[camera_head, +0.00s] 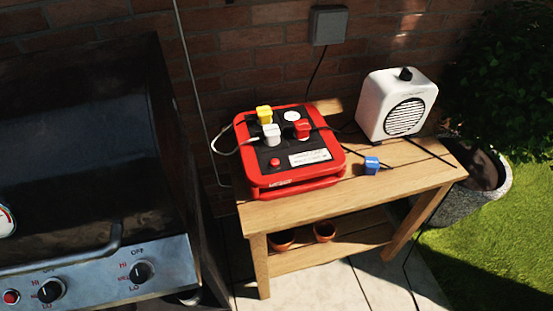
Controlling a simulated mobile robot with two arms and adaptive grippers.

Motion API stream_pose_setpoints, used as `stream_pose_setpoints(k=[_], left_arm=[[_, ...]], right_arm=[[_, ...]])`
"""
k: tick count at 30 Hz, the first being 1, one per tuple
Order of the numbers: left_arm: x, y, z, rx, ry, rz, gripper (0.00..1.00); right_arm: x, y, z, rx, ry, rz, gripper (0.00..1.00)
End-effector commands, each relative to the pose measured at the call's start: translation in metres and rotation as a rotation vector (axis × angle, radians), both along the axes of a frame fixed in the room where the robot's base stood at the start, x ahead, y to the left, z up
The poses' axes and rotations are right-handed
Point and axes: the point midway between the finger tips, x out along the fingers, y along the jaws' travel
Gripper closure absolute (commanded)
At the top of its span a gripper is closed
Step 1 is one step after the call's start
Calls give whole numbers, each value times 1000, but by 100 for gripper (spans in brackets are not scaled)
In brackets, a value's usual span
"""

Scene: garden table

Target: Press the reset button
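A red and black power box (318,168) sits on the left part of a wooden garden table (390,190). A small round red button (275,162) is on the box's top face near its front left, beside a white label (310,157). A yellow plug (264,115), a white plug (271,134) and a red plug (302,128) stand in the box. A round white cap or socket (291,116) shows near its back. Neither of my grippers is in view.
A blue plug (371,165) lies on the table right of the box. A white speaker or heater (398,105) stands at the back right. A grill (100,180) fills the left. Cables cross the tabletop. Small pots (324,231) sit on the lower shelf.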

Motion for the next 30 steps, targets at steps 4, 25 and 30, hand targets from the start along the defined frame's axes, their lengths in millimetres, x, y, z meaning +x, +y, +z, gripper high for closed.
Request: stream_pose_setpoints(k=[4,25,30], left_arm=[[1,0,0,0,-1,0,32],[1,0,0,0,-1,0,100],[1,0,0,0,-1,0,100]], right_arm=[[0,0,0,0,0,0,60],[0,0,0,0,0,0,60],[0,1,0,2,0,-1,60]])
